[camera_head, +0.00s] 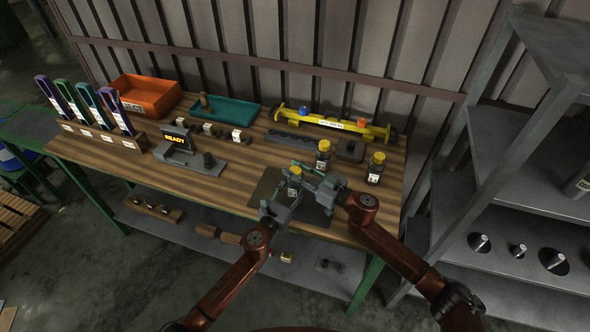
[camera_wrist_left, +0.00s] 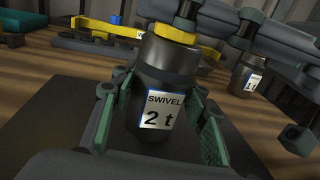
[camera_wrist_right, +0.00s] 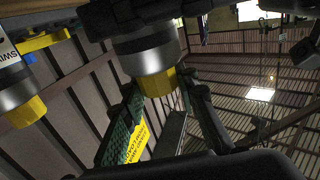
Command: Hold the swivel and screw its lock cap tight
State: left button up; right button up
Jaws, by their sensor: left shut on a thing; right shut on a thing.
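The swivel (camera_wrist_left: 160,75) is a dark bottle-shaped body with a "SWIVEL 2 t" label; it stands over a dark mat (camera_wrist_left: 60,130). In the head view it (camera_head: 294,181) is mostly hidden by my grippers. My left gripper (camera_wrist_left: 157,112) is shut around its body, with green fingers on both sides. Its lock cap (camera_wrist_right: 157,82) is yellow and sits at the top of the swivel. My right gripper (camera_wrist_right: 160,98) is at the cap, fingers on both sides, shut on it. In the head view the right gripper (camera_head: 312,180) is close beside the left gripper (camera_head: 281,199).
Two more yellow-capped swivels (camera_head: 323,157) (camera_head: 376,170) stand close behind and right of my grippers. A yellow beam (camera_head: 335,124) lies at the back. An orange bin (camera_head: 150,96), a teal tray (camera_head: 225,112) and a "READY" display (camera_head: 175,139) stand left.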

aim_at(295, 169)
jog(key=shift+m+t+h, duration=0.3)
jog(key=shift+t, duration=0.1)
jog(key=m+t+h, duration=0.4)
jog(key=h, duration=0.1)
jog(key=shift+a, duration=0.1)
jog(key=shift+w+m+t+h, duration=0.1)
jog(key=shift+m+t+h, duration=0.4)
jog(key=shift+m+h, duration=0.65)
jog(key=shift+m+t+h, duration=0.5)
jog(key=shift+m+h, duration=0.25)
jog(key=shift+h, duration=0.8)
jog(key=shift+d+m+h, duration=0.25)
jog(key=shift+m+h, duration=0.05)
jog(key=shift+h, duration=0.1)
jog(key=o, duration=1.2)
notch_tip(295, 169, up, 10)
